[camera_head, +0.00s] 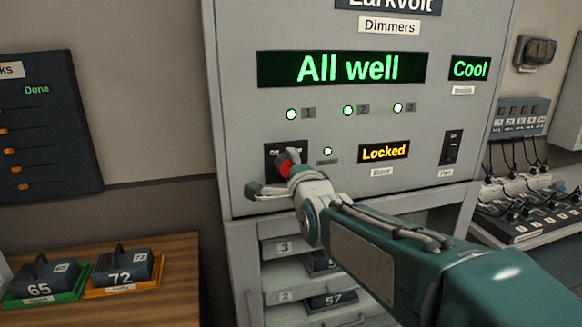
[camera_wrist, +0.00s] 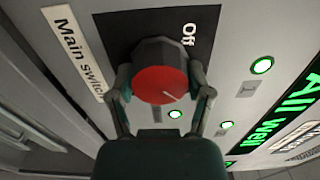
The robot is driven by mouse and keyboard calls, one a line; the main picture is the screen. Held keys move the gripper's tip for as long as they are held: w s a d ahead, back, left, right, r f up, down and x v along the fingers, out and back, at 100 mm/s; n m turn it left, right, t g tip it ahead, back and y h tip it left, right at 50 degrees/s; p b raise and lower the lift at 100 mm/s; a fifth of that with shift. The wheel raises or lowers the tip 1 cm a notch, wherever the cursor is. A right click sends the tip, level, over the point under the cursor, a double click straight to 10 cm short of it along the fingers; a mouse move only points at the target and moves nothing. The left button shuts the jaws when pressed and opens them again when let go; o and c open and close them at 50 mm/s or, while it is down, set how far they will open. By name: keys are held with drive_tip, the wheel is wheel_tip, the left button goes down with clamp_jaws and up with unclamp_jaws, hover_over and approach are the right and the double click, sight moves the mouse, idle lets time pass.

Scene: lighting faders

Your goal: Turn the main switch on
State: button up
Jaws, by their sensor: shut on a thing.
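The main switch (camera_wrist: 160,83) is a round knob with a red face and dark sides on a black plate (camera_wrist: 100,30). A white label in the wrist view reads "Main switch", and "Off" is printed on the plate. A short pale mark shows on the red face, lower right of its middle. The knob also shows in the head view (camera_head: 284,163), partly hidden by my gripper. My gripper (camera_wrist: 160,88) has one finger on each side of the knob and is shut on it.
The grey dimmer cabinet (camera_head: 235,100) shows "All well" (camera_head: 347,69), "Cool" and "Locked" (camera_head: 384,151), with several green lamps lit. A fan rocker (camera_head: 451,147) sits right of the knob. Drawers are below. Numbered blocks stand on a wooden table (camera_head: 180,255) at left.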

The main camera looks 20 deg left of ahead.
drive_tip(key=shift+f, duration=0.15)
drive_tip(key=o, duration=1.1)
drive_tip(key=shift+w, duration=0.1)
drive_tip(key=shift+o, duration=0.2)
drive_tip(key=shift+a, duration=0.15)
drive_tip(key=shift+s+d, duration=0.2)
drive_tip(key=shift+d, duration=0.05)
drive_tip(key=v, duration=1.1)
drive_tip(key=shift+s, duration=0.25)
drive_tip(key=shift+f, duration=0.1)
